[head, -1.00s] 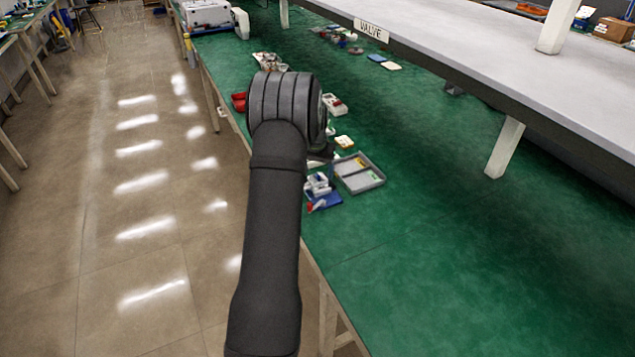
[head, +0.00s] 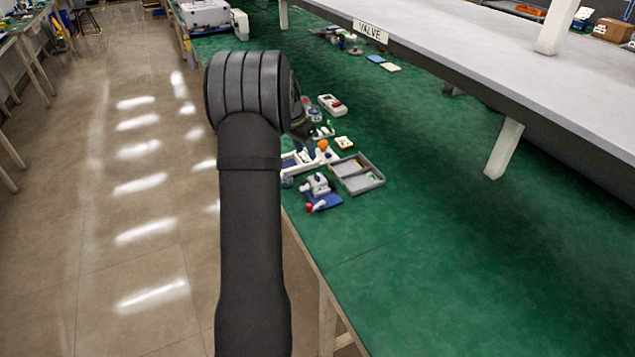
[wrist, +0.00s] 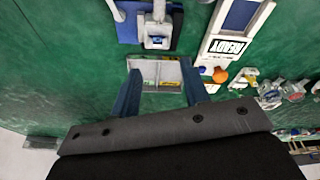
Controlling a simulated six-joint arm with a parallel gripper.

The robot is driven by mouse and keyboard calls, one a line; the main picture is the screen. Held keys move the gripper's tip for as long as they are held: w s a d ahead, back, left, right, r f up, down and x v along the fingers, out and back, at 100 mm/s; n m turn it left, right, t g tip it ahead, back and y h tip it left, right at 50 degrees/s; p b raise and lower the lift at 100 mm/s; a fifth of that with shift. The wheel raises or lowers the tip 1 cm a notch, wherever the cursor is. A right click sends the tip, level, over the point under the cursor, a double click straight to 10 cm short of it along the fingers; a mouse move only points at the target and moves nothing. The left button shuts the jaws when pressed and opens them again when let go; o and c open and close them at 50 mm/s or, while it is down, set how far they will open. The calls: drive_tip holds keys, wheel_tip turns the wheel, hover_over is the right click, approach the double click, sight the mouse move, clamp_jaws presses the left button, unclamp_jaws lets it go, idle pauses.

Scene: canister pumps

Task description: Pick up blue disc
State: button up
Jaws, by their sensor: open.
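I cannot make out a blue disc for certain in either view. My gripper (wrist: 160,68) is open in the wrist view, its two dark blue fingers apart with nothing held. A grey compartment tray (wrist: 150,73) shows between and beyond the fingers; it also stands on the bench in the head view (head: 372,184). A white pump (wrist: 158,36) on a blue base (wrist: 127,30) lies beyond it. A white frame (wrist: 212,52) marked READY has a dark blue panel (wrist: 240,14). In the head view my arm hides most of the gripper.
An orange ball (head: 323,145) lies near the tray, and a red-and-white box (head: 332,105) stands farther back. Small parts lie beyond. A grey shelf (head: 500,60) marked VALVE overhangs the bench's right side, on white posts (head: 503,150). The green bench (head: 400,270) is clear in front.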

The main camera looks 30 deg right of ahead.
wheel_tip(320, 180, up, 6)
drive_tip(key=a+m+h, duration=0.1)
drive_tip(key=a+m, duration=0.2)
drive_tip(key=m, duration=0.1)
hover_over(317, 175)
drive_tip(key=a, duration=0.2)
drive_tip(key=f, duration=1)
drive_tip(key=shift+s+f, duration=0.25)
drive_tip(key=shift+f, duration=0.1)
drive_tip(key=shift+w+a+x, duration=0.1)
drive_tip(key=shift+a+x, duration=0.05)
drive_tip(key=shift+x, duration=1.2)
drive_tip(key=shift+w+a+x, duration=0.1)
drive_tip(key=shift+a+x, duration=0.05)
drive_tip(key=shift+x, duration=1.2)
clamp_jaws()
